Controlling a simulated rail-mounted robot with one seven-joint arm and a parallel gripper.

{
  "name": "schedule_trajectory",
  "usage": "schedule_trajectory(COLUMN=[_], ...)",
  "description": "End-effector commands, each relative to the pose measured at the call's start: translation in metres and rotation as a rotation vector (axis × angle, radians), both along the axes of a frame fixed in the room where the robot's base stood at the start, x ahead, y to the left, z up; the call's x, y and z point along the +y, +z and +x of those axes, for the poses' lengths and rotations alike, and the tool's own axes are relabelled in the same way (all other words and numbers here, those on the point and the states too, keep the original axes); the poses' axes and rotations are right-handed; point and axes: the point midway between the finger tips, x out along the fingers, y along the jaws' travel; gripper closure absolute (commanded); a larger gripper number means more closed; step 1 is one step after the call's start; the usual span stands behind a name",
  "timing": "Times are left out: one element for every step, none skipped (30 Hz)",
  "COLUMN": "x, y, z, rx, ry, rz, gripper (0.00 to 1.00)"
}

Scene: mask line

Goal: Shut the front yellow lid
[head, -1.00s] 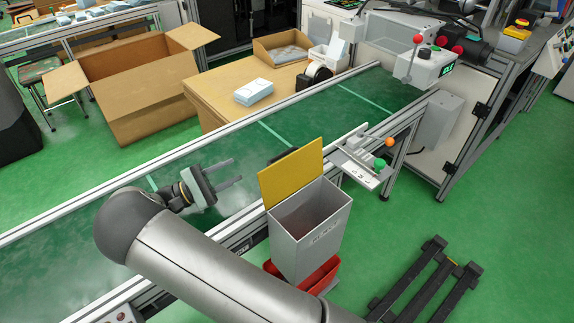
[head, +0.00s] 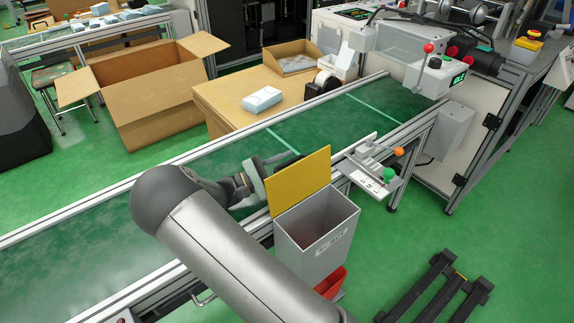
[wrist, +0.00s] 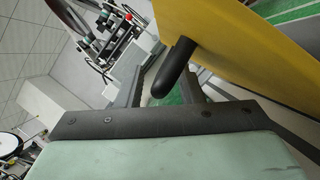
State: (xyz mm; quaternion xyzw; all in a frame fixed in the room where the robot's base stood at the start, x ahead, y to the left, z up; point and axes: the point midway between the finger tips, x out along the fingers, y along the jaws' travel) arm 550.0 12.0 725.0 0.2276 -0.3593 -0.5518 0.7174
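The yellow lid (head: 300,182) stands upright, open, at the back edge of a grey bin (head: 322,252) beside the conveyor. The bin's mouth is uncovered. My gripper (head: 256,180) is over the belt, close behind the lid, which hides its fingertips in the head view. In the wrist view my gripper (wrist: 160,82) has its two fingers apart. A black rounded handle (wrist: 175,68) sticks out from the lid (wrist: 235,45) and shows between the fingers. I cannot tell whether a finger touches it.
The green conveyor (head: 335,108) runs behind the bin. A small bracket with orange and green knobs (head: 372,178) sits right of the lid. A black pallet-like frame (head: 440,290) lies on the floor at right.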

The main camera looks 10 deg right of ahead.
Motion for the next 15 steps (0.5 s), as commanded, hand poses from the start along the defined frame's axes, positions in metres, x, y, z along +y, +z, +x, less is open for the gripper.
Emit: schedule_trajectory(x=[-0.0022,-0.0030,-0.0035,-0.0037,-0.0038,-0.0037,-0.0037,-0.0036,-0.0036,-0.0035,-0.0034,-0.0034,-0.0033,-0.0033,-0.0032], y=[0.0002,0.0005,0.0007,0.0008,0.0010,0.0010,0.0010,0.0010,0.0010,0.0009,0.0010,0.0010,0.0010,0.0010,0.0010], z=[0.0001,0.0001,0.0003,0.0003,0.0003,0.0004,0.0004,0.0004,0.0004,0.0003,0.0004,0.0004,0.0004,0.0004,0.0004], rx=[0.000,0.001,0.001,0.001,0.001,0.001,0.001,0.001,0.001,0.001,0.001,0.001,0.001,0.001,0.001], ry=[-0.001,-0.001,0.000,0.000,0.000,0.000,0.000,0.000,0.000,0.000,0.000,0.000,0.000,0.000,0.000], rz=[0.001,0.001,0.000,0.000,0.000,0.000,0.000,0.000,0.000,0.000,0.000,0.000,0.000,0.000,0.000], gripper=[0.67,0.67,0.67,0.67,0.67,0.67,0.67,0.67,0.67,0.72,0.80,0.92,1.00,1.00,1.00])
